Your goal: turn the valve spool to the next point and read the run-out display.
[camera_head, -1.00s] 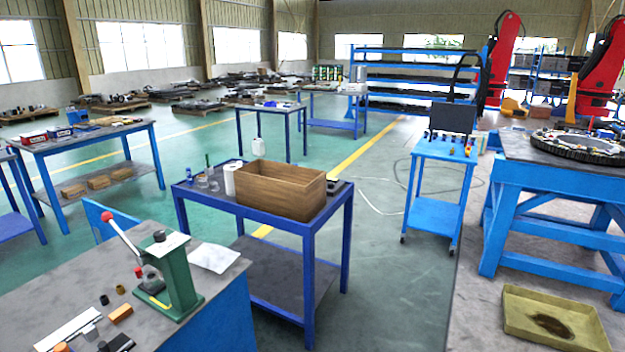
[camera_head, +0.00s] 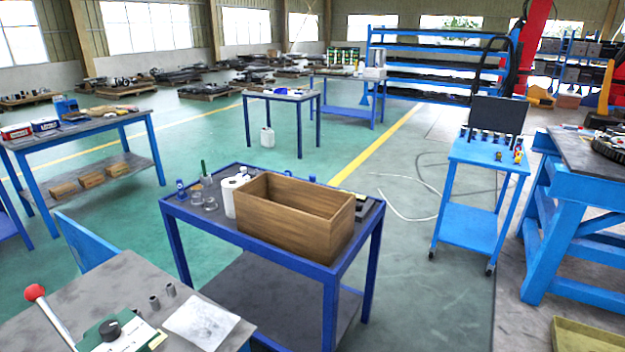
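I cannot make out a valve spool in this view. A dark screen (camera_head: 497,115) stands on a blue wheeled cart (camera_head: 470,152) at the right; what it displays, if anything, cannot be read from here. A green bench press (camera_head: 112,331) with a red-knobbed lever (camera_head: 36,293) is partly cut off at the bottom left. Neither of my grippers is in view.
A wooden box (camera_head: 290,225), a paper roll and glass jars stand on a blue table (camera_head: 262,258) in the middle. A heavy blue bench (camera_head: 565,205) is at the right. A yellow tray (camera_head: 585,338) lies on the floor. Floor between table and cart is open.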

